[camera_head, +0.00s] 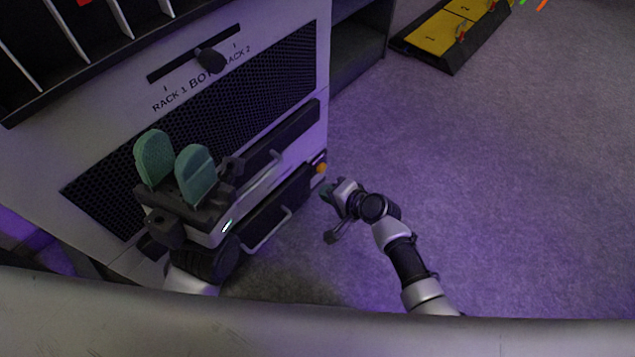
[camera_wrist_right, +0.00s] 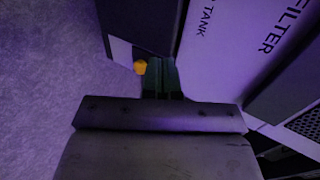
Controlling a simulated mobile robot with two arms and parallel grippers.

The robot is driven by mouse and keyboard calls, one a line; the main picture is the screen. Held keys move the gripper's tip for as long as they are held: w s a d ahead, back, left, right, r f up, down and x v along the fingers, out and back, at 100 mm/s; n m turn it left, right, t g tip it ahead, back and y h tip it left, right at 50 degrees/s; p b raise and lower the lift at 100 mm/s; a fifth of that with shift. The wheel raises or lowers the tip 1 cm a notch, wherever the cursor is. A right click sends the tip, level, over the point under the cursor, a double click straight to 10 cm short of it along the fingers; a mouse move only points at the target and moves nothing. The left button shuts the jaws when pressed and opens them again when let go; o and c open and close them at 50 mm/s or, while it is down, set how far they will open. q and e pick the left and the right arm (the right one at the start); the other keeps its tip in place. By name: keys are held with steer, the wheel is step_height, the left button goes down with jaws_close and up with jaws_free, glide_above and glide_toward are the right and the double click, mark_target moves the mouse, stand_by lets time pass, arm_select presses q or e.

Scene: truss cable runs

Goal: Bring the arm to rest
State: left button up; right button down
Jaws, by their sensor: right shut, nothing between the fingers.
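My left gripper (camera_head: 175,163) is at the left in the head view, in front of the grey cabinet. Its two green finger pads stand apart with nothing visible between them. My right gripper (camera_head: 327,192) is low beside the cabinet's right corner, over the carpet, with its arm coming up from the bottom. In the right wrist view, the green fingers (camera_wrist_right: 162,78) are shut together and empty. They point toward a dark panel edge beside an orange knob (camera_wrist_right: 140,67); whether they touch anything is unclear.
The cabinet (camera_head: 270,42) carries a black selector knob (camera_head: 209,60), a mesh panel and drawers with bar handles (camera_head: 268,230). A yellow and black floor ramp (camera_head: 440,35) lies at the top right. The carpet (camera_head: 510,190) at the right is clear.

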steer(key=p+v, duration=0.1)
steer(key=v, duration=0.4)
steer(key=shift+p, duration=0.3)
steer(key=shift+f, duration=0.1)
